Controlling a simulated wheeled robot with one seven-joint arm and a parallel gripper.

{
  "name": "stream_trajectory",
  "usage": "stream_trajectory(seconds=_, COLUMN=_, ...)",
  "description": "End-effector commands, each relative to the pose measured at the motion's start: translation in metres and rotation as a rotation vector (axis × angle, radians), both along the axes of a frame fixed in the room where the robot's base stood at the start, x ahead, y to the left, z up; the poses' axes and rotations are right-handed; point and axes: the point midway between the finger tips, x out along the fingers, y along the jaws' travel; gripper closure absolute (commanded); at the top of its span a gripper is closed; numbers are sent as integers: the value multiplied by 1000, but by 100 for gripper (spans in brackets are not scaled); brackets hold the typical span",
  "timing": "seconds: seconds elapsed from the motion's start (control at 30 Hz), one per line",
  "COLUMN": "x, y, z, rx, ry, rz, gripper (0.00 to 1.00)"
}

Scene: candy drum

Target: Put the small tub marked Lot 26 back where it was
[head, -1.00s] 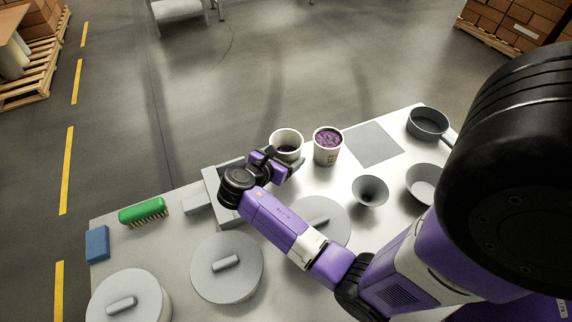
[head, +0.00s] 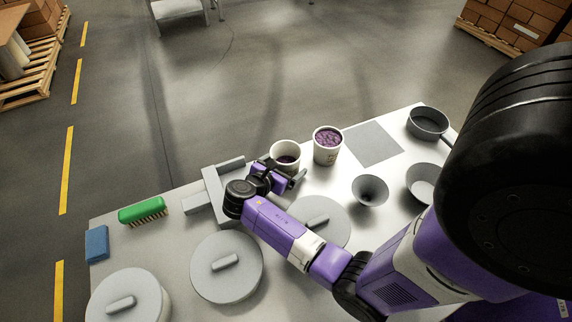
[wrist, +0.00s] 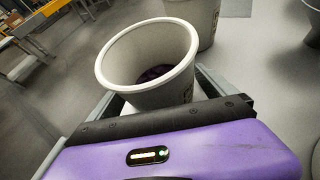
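A small white tub (head: 279,163) with a little purple content low inside stands at my gripper (head: 283,177), near the table's far edge. In the wrist view this tub (wrist: 152,55) sits between the two fingers, and the grip appears closed around its lower part. Its base is hidden, so I cannot tell whether it touches the table. No lot marking is readable on it. A second whitish tub (head: 326,152), full of purple candy, stands upright just right of it; its dark marking is too small to read.
A flat grey square (head: 373,143) lies empty right of the tubs. A funnel (head: 370,191), a bowl (head: 424,182) and a pan (head: 428,122) are farther right. A grey device (head: 213,187), green brush (head: 142,210), blue block (head: 97,244) and round lids (head: 227,268) are left and in front.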

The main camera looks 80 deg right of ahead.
Motion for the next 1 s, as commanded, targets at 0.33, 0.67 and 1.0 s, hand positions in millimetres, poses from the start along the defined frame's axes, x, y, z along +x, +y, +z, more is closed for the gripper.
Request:
stream_trajectory(seconds=0.33, x=0, y=0, z=2, rx=0, ry=0, rz=0, gripper=3)
stream_trajectory(seconds=0.67, x=13, y=41, z=23, rx=-1, ry=-1, rz=5, gripper=3)
stream_trajectory(seconds=1.0, x=27, y=92, z=51, rx=0, ry=0, rz=2, gripper=3)
